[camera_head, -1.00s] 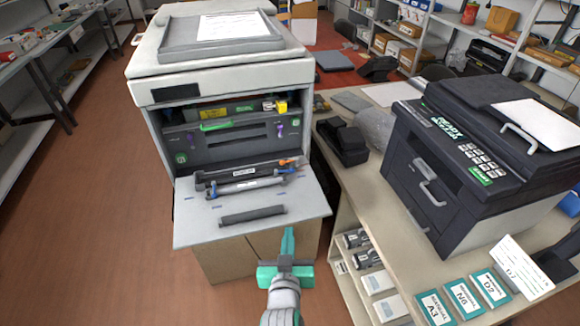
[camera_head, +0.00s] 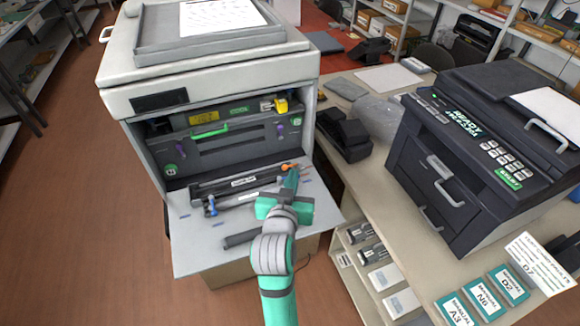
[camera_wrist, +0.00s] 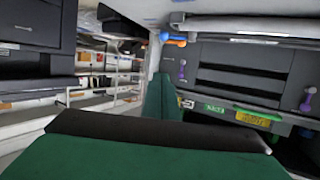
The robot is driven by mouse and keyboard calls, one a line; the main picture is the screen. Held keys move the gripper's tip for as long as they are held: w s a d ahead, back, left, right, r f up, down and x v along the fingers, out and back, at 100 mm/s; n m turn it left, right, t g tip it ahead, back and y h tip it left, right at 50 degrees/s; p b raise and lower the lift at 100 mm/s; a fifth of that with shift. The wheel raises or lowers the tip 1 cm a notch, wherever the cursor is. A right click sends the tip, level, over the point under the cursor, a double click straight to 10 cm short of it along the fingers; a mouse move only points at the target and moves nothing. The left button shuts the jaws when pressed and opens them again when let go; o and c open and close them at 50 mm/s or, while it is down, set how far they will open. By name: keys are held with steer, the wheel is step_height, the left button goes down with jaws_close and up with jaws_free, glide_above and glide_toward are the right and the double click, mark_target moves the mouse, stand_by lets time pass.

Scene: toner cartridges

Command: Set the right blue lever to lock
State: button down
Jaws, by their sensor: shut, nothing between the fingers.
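A dark cartridge with a white label (camera_head: 236,187) lies on the open front door (camera_head: 195,255) of the large printer. A blue lever (camera_head: 211,207) shows at the left end of the labelled parts. The right blue lever (camera_wrist: 164,37) shows at the top of the wrist view, beside an orange lever (camera_wrist: 177,42); in the head view the orange lever (camera_head: 289,167) shows, while my gripper largely hides the right blue one. My gripper (camera_head: 290,180) is shut and empty, its tips close to these right-end levers. I cannot tell whether they touch, nor which setting the lever has.
The printer's open bay (camera_head: 225,148) has a green handle, purple levers and a yellow part. A grey bar (camera_head: 238,239) lies at the front of the door. On the right, a desk (camera_head: 350,205) holds a black printer (camera_head: 460,165) and several manuals.

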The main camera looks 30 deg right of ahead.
steer(key=shift+d, duration=0.15)
steer(key=x, duration=1)
steer(key=shift+s+a+f, duration=0.3)
steer(key=shift+a+f, duration=0.05)
steer(key=shift+f, duration=0.2)
steer(key=shift+s+a+f, duration=0.3)
steer(key=shift+f, duration=0.3)
steer(key=shift+s+a+f, duration=0.2)
steer(key=shift+s+f, duration=0.05)
steer(key=shift+f, duration=0.2)
